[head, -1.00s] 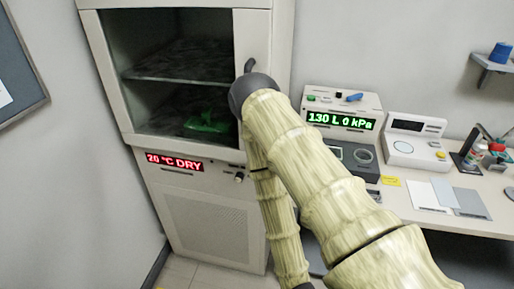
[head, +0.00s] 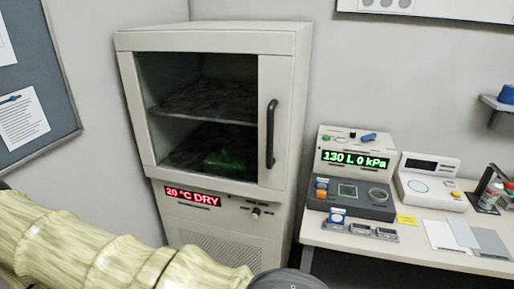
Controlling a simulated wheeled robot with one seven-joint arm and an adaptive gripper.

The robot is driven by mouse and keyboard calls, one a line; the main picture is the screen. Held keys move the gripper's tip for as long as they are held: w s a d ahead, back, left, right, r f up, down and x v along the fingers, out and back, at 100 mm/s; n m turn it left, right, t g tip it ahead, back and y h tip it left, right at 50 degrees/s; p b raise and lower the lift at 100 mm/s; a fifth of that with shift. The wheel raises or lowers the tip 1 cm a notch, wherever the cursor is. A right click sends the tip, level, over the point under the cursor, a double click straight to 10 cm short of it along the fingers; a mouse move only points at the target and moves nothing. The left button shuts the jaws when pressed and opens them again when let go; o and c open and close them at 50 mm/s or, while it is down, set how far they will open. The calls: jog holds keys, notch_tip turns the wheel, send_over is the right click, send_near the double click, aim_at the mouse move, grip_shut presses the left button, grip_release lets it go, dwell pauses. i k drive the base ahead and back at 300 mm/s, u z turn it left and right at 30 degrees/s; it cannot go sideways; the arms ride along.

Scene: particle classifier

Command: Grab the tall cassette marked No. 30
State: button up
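No marking No. 30 can be read in the head view. A small blue-and-white upright piece (head: 337,216), possibly a cassette, stands at the front left of the bench. Two low grey pieces (head: 360,229) lie in a row to its right. My arm crosses the bottom left of the view and ends in a dark joint at the bottom edge. My gripper is out of view, so its state and hold are hidden.
A cabinet (head: 228,213) with a glass door and dark handle (head: 271,134) stands left of the bench (head: 400,254); a green object (head: 225,161) is inside. The instrument display (head: 356,158) reads 130 L 0 kPa. A white device (head: 428,182) and flat sheets (head: 490,242) are farther right.

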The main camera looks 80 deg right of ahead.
aim_at(321, 183)
jog(key=u, duration=0.7)
jog(key=k, duration=1.2)
jog(key=z, duration=1.9)
